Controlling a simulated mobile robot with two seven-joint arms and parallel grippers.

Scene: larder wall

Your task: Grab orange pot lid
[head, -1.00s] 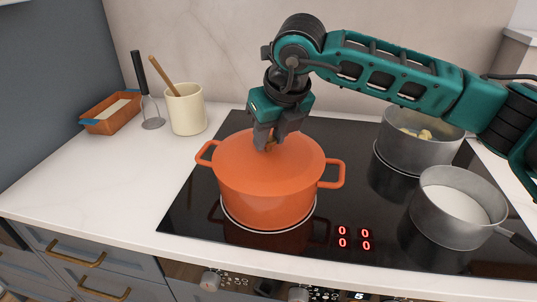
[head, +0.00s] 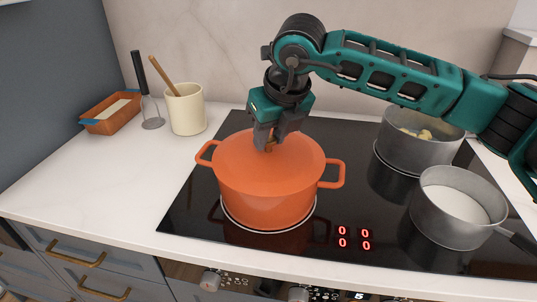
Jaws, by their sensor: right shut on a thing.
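The orange pot lid (head: 250,166) sits on the orange pot (head: 262,203), which stands on the black cooktop. My right gripper (head: 269,146) comes down from above and is shut on the lid's knob at the lid's middle. The fingers hide most of the knob. The lid looks level, and I see no gap between it and the pot. My left gripper is not in view.
A steel pot with food (head: 410,148) and a saucepan of white contents (head: 459,211) stand on the cooktop's right side. A cream crock (head: 187,111), a masher (head: 151,114) and a loaf dish (head: 111,116) are at the back left. The left counter's front is clear.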

